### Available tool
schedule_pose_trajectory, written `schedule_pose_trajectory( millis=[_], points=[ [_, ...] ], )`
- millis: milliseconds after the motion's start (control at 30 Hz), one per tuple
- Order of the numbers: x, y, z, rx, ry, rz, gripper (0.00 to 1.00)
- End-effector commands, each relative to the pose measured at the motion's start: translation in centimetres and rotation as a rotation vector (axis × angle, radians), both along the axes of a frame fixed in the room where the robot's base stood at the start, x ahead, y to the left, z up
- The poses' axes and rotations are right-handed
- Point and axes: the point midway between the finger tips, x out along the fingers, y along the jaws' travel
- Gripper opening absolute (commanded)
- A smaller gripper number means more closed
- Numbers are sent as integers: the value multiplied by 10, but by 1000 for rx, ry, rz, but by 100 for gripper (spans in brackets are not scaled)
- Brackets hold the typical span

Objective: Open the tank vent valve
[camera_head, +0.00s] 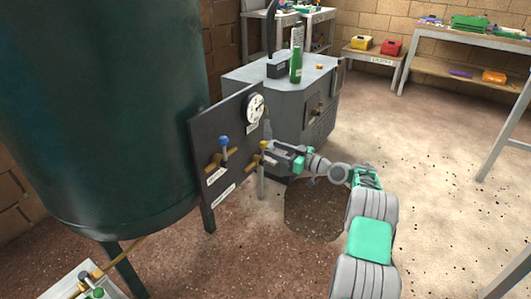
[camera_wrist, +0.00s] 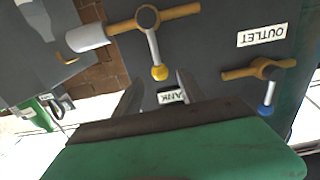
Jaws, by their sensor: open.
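The valve with a yellow ball knob (camera_wrist: 159,72) sits on a dark panel. Its pale lever runs from a dark hub on a brass pipe, and the knob also shows in the head view (camera_head: 263,144). A label beside it is partly hidden, with "ANK" readable in the wrist view. My gripper (camera_wrist: 159,78) is open, its fingers on either side of the knob, near the fingertips. Whether they touch it I cannot tell. In the head view my gripper (camera_head: 271,152) is at the panel's right edge, by this valve.
A blue-knobbed valve (camera_head: 223,143) is beside it, near a label reading OUTLET (camera_wrist: 263,35) in the wrist view. A gauge (camera_head: 255,107) is above. A large green tank (camera_head: 100,110) stands left, a grey cabinet (camera_head: 285,95) behind.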

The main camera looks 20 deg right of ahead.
Motion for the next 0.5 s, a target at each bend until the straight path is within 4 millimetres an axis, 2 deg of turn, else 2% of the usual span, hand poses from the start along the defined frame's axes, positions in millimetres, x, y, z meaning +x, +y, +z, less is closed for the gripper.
schedule_pose_trajectory(
  millis=[500],
  points=[
    [22, 20, -3, -1, -1, 1, 47]
  ],
)
